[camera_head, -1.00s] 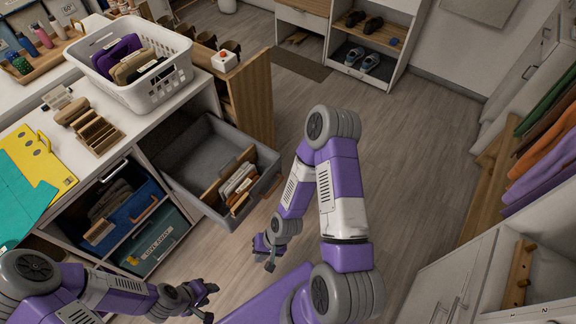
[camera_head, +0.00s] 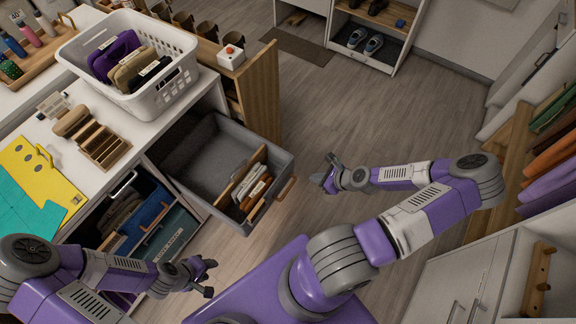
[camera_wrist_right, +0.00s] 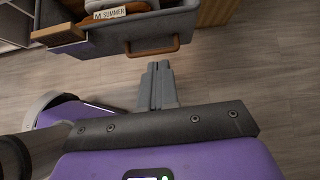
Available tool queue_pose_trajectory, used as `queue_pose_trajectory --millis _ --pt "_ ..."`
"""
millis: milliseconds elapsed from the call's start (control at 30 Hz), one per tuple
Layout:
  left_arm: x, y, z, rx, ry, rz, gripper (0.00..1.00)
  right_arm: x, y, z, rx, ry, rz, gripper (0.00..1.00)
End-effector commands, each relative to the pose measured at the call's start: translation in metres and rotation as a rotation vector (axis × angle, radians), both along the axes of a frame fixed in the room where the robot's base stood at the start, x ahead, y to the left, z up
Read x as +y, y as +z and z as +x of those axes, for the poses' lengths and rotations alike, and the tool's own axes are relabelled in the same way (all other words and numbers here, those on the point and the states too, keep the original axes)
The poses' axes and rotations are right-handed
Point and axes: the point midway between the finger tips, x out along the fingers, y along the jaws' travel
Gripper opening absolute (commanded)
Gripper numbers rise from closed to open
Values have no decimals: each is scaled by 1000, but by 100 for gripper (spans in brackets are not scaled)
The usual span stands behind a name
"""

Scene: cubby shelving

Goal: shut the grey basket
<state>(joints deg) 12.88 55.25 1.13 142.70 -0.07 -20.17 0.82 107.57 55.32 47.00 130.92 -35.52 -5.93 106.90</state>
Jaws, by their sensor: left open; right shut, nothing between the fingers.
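The grey basket (camera_head: 207,158) is pulled out of the cubby shelving like a drawer, with a wooden divider and several upright items at its front end. Its front, with a wooden handle (camera_wrist_right: 152,46), shows at the top of the right wrist view. My right gripper (camera_head: 328,176) is shut and empty, to the right of the basket's front and apart from it. In the right wrist view its closed fingers (camera_wrist_right: 158,78) point toward the basket front, below the handle. My left gripper (camera_head: 207,277) is open and empty, in front of the shelving and below the basket in the picture.
A blue bin (camera_head: 150,212) and a teal bin (camera_head: 172,240) sit in the shelving beside the grey basket. A white laundry basket (camera_head: 150,98) stands on the counter. Wooden shelving (camera_head: 262,95) stands just behind the basket. Floor right of the basket is clear.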

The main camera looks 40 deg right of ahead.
Motion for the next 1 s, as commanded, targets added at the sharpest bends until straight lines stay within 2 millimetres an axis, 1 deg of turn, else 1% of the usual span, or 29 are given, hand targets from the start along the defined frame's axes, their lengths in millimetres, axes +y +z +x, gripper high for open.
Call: queue_pose_trajectory --millis 33,100,267,733,900,1000 --pt "0 0 0 0 0 0 43 -4 0 -2 2 -18 5 0" --pt "0 -2 0 0 0 0 43 -5 -2 -1 3 -28 9 0" --pt "0 -11 0 0 0 0 43 -1 -16 11 3 -25 9 0" --pt "0 -44 0 0 0 0 43 21 -75 68 2 -21 8 0" --pt "0 -47 0 0 0 0 43 27 -71 87 2 -24 7 0" --pt "0 -49 0 0 0 0 43 30 -71 94 4 -25 8 0"
